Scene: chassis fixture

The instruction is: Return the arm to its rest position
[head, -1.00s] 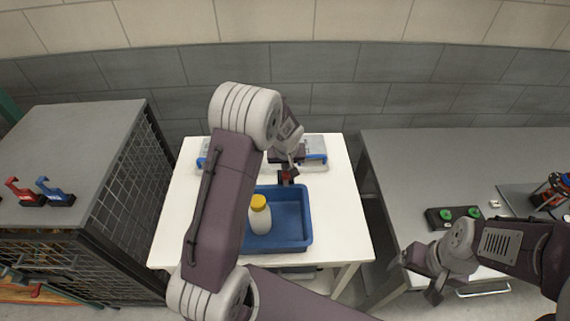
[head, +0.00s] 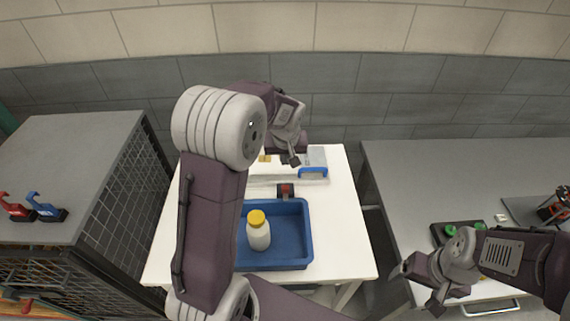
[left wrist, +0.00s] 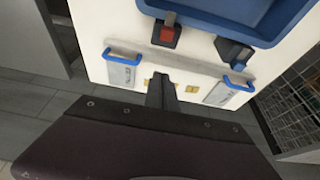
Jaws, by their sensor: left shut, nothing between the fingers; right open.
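My left arm rises in front of the white table (head: 345,225) in the head view. My left gripper (head: 292,160) is shut and empty, above the back part of the table near a light grey fixture with blue handles (head: 314,173). In the left wrist view its closed fingers (left wrist: 161,92) point at the fixture, whose blue handles (left wrist: 123,52) show on both sides. My right gripper (head: 420,290) is open and empty at the lower right, by the front of the grey bench (head: 420,190). My left arm hides part of the table and fixture.
A blue tray (head: 307,235) on the white table holds a white bottle with a yellow cap (head: 258,235). A black block with a red top (head: 286,190) stands behind the tray. A wire-sided cabinet (head: 75,150) stands left, with red and blue clamps on top.

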